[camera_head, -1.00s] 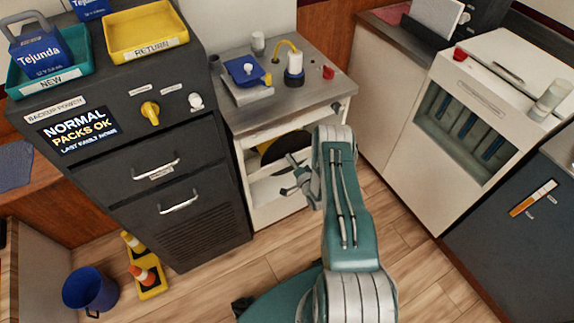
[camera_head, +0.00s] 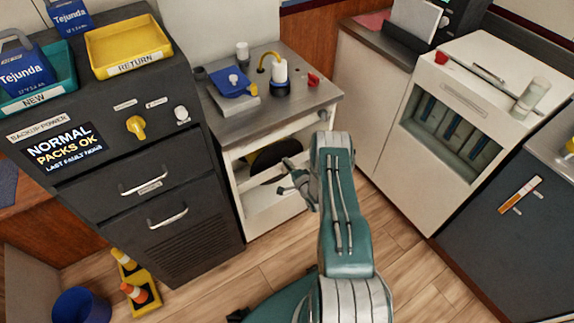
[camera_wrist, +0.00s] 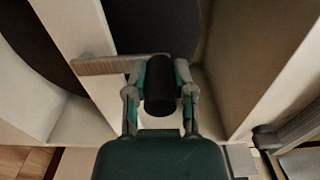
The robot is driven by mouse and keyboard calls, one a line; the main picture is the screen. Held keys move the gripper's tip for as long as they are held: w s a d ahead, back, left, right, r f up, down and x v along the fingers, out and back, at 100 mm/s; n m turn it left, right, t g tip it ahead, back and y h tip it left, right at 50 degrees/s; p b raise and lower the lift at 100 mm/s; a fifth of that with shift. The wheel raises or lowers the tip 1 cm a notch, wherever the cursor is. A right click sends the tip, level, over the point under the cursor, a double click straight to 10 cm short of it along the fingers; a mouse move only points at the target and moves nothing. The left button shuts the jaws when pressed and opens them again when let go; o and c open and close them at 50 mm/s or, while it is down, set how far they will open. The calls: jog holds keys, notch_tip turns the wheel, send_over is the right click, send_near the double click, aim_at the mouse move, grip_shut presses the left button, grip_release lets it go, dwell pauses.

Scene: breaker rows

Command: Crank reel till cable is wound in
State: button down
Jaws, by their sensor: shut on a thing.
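The reel (camera_head: 268,156) is a dark disc inside the open front of the white cabinet, partly hidden by my arm and the cabinet frame. It also shows as dark surfaces in the wrist view (camera_wrist: 150,22). A grey-brown crank arm (camera_wrist: 105,65) crosses the cabinet's white upright and runs to a black cylindrical handle (camera_wrist: 160,88). My gripper (camera_wrist: 160,95) is shut on this handle, one finger on each side. In the head view my gripper (camera_head: 296,178) is at the cabinet opening. I cannot tell how much cable is on the reel.
A dark drawer cabinet (camera_head: 150,200) stands left. A white unit (camera_head: 470,100) stands right. Cones (camera_head: 135,285) and a blue bin (camera_head: 82,305) are lower left.

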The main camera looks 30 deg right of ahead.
jog(key=shift+d+f, duration=0.1)
jog(key=shift+d, duration=0.05)
jog(key=shift+c, duration=2.3)
grip_release()
jog(key=shift+d, duration=0.1)
jog(key=s, duration=1.2)
jog(key=shift+d, duration=0.2)
jog(key=shift+f, duration=0.1)
